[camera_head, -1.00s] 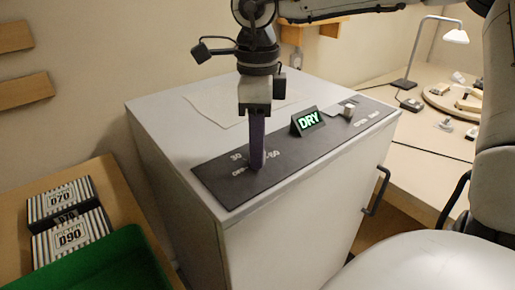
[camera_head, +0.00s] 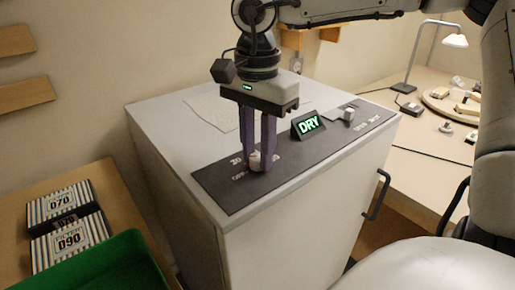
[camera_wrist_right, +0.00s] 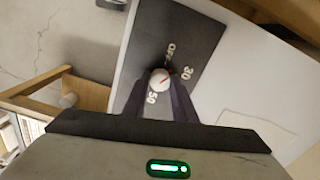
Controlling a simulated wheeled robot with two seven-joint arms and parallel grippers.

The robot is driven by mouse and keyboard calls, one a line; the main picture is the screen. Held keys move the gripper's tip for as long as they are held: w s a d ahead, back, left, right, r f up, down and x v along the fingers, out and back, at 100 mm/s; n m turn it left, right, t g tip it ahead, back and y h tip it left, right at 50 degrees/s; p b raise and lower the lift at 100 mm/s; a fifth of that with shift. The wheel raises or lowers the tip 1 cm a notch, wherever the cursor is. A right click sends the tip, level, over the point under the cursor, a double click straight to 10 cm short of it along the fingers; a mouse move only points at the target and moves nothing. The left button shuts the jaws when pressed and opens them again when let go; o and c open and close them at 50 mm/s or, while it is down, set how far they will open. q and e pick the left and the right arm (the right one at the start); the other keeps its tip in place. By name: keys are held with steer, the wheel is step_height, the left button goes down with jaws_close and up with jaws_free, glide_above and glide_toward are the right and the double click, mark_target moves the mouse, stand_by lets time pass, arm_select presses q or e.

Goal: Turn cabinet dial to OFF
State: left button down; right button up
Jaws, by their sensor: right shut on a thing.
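The cabinet dial (camera_head: 256,163) is a small white knob with a red mark, at the left end of the dark panel (camera_head: 316,152). It also shows in the right wrist view (camera_wrist_right: 160,79), where its red mark points roughly toward the 30 label (camera_wrist_right: 187,73). The OFF label (camera_wrist_right: 171,52) is beside it. My right gripper (camera_head: 260,164) points down over the panel and is shut on the dial, one finger on each side. My left gripper is not in view.
A lit DRY sign (camera_head: 308,123) stands mid-panel, with a small white knob (camera_head: 348,113) farther right. A handle (camera_head: 377,192) sticks out from the cabinet front (camera_head: 300,215). Filter boxes (camera_head: 68,240) and a green bin (camera_head: 100,268) are at left.

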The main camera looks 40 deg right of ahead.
mark_target(258, 156)
steer(key=n, duration=0.6)
steer(key=shift+p, duration=0.35)
steer(key=shift+n, duration=0.4)
steer(key=o, duration=1)
steer(key=shift+o, duration=0.2)
steer(key=shift+r, duration=0.1)
step_height(258, 156, up, 10)
steer(key=shift+r, duration=0.1)
